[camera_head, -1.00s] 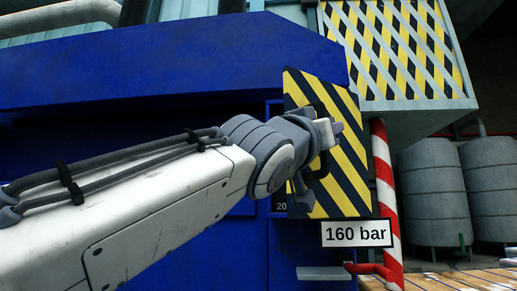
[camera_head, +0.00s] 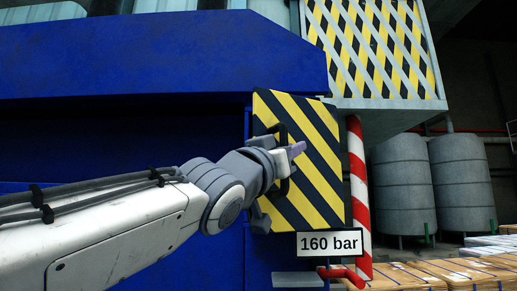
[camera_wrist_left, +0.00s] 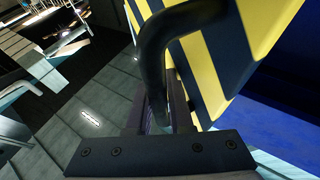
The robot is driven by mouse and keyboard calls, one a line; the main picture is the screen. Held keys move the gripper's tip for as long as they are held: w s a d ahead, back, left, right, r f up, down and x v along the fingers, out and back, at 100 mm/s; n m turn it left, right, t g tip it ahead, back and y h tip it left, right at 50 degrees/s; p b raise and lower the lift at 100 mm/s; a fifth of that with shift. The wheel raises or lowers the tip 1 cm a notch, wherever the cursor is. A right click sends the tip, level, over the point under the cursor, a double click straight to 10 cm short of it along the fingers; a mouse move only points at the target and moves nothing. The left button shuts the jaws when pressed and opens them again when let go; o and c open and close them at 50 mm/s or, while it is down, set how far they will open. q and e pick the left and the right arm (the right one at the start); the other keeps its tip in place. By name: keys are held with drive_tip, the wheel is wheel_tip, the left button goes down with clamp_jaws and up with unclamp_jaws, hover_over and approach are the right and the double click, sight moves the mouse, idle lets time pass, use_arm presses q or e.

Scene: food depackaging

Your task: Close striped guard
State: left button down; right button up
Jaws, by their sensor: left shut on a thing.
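The striped guard (camera_head: 322,165) is a yellow-and-black panel at the front corner of the blue machine, in the middle of the head view. It stands upright; I cannot tell if it lies flush against the machine. Its dark bar handle (camera_wrist_left: 150,60) shows in the left wrist view, with the striped face (camera_wrist_left: 208,65) beyond it. My left gripper (camera_head: 292,152) is at the guard's handle, in front of its left half, and is shut on that handle. In the wrist view its fingers (camera_wrist_left: 160,110) sit around the bar. My right gripper is not in view.
A "160 bar" sign (camera_head: 329,244) hangs below the guard, beside a red-and-white striped post (camera_head: 358,200). A striped mesh cage (camera_head: 375,50) is above right. Grey tanks (camera_head: 463,185) and cartons (camera_head: 440,272) stand further right. The blue machine (camera_head: 150,70) fills the left.

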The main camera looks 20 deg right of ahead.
sight(274, 191)
use_arm(q)
drive_tip(key=shift+w+a+r+t, duration=0.3)
drive_tip(key=shift+w+a, duration=0.15)
drive_tip(key=shift+w, duration=0.15)
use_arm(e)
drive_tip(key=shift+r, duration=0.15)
use_arm(q)
drive_tip(key=c, duration=1.1)
unclamp_jaws()
drive_tip(key=shift+s+a+f, duration=0.2)
drive_tip(key=shift+a+f, duration=0.4)
drive_tip(key=shift+s+a+f, duration=0.2)
drive_tip(key=shift+a+f, duration=0.35)
drive_tip(key=shift+a, duration=0.05)
drive_tip(key=shift+g, duration=0.4)
drive_tip(key=shift+w+a+v, duration=0.15)
drive_tip(key=shift+w+v, duration=0.1)
drive_tip(key=shift+v, duration=1.1)
drive_tip(key=shift+w+a+v, duration=0.15)
drive_tip(key=shift+w+v, duration=0.05)
drive_tip(key=shift+v, duration=1.15)
drive_tip(key=shift+w+a+v, duration=0.15)
drive_tip(key=shift+w+v, duration=0.1)
drive_tip(key=shift+v, duration=1.1)
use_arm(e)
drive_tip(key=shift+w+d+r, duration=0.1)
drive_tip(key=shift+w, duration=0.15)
use_arm(q)
drive_tip(key=shift+p, duration=0.3)
